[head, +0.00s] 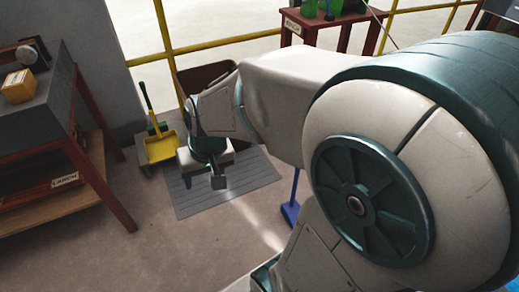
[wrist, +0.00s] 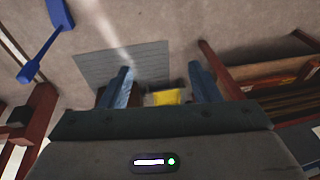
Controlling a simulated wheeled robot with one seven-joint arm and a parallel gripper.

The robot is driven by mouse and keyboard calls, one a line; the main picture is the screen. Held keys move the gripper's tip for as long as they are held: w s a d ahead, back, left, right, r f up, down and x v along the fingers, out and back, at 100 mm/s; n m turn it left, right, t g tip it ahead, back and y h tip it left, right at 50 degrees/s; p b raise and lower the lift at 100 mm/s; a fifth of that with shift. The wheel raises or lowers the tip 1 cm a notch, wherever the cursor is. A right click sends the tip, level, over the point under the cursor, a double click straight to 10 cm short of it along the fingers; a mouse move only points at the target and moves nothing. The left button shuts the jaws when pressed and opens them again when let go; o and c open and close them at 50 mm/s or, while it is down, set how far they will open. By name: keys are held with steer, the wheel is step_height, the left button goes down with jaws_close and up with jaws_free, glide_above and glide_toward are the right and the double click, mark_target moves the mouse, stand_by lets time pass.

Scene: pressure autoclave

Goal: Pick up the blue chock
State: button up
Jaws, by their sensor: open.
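A blue piece with a flat block foot and a thin upright handle (head: 289,211) stands on the floor right of the grey mat, partly cut off by my arm. It is the only clear match for the blue chock, though I cannot tell its exact shape. In the wrist view a blue block with a handle (wrist: 42,55) shows at the upper left, outside the jaws. My gripper (head: 218,183) hangs above the grey mat, left of the blue piece and apart from it. In the wrist view my gripper (wrist: 160,72) is open, with nothing held between its fingers.
The grey slatted mat (head: 240,182) lies on the floor. A yellow dustpan (head: 160,147) stands by the wall. A red-legged bench (head: 50,110) is at left, a small red table (head: 334,26) at the back by the yellow railing (head: 240,40). Floor in front of the mat is clear.

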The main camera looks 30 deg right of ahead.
steer(key=w+d+f+m+t+h, duration=0.1)
steer(key=w+d+f+m, duration=0.25)
steer(key=w, duration=0.35)
steer(key=w+d+f+m+t+h, duration=0.1)
steer(key=w+d+f+m+t, duration=0.1)
steer(key=w+f, duration=0.3)
steer(key=w+d+f+m+t+h, duration=0.1)
steer(key=w+d+f+m+h, duration=0.15)
steer(key=w, duration=0.55)
steer(key=s+d+f+m+g+h+b, duration=0.1)
steer(key=d+f, duration=0.4)
steer(key=d, duration=0.6)
steer(key=s+d+f+m+g+h+b, duration=0.2)
steer(key=s+d+f+m+g+h, duration=0.2)
steer(key=d, duration=0.8)
steer(key=s+d+f+m+g+h+b, duration=0.1)
steer(key=s+d+f+m+g+h, duration=0.2)
steer(key=d, duration=0.8)
steer(key=shift+s+d+f+m+h+b, duration=0.15)
steer(key=shift+s+f+m+h+b, duration=0.25)
steer(key=shift+s+f+m+h, duration=1.1)
steer(key=shift+w+f+n+h, duration=0.25)
steer(key=shift+w+f+n, duration=0.25)
steer(key=shift+w+f, duration=0.2)
jaws_close()
